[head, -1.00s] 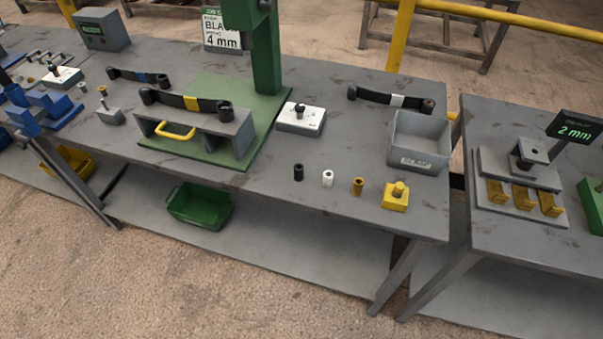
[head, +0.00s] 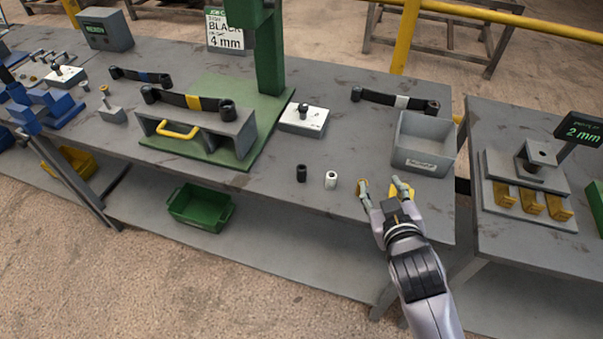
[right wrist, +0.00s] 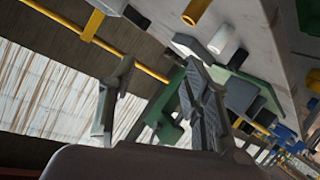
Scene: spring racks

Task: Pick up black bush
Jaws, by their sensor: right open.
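The black bush (head: 301,173) stands upright on the grey table, left of the white bush (head: 331,180) in the head view. My right gripper (head: 381,186) is open and empty near the table's front edge, to the right of both bushes and apart from them. It hides most of the yellow bush and the yellow block there. In the right wrist view, the open fingers (right wrist: 155,85) show with the white bush (right wrist: 223,40) and a yellow cylinder (right wrist: 196,12) beyond them. A small dark cylinder beside the white bush looks like the black bush (right wrist: 238,59). My left gripper is not in view.
A grey bin (head: 422,145) stands behind my right gripper. A white block with a black knob (head: 303,119) and a green-based press stand (head: 265,140) are behind the bushes. A second table (head: 500,235) is at the right. The table around the black bush is clear.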

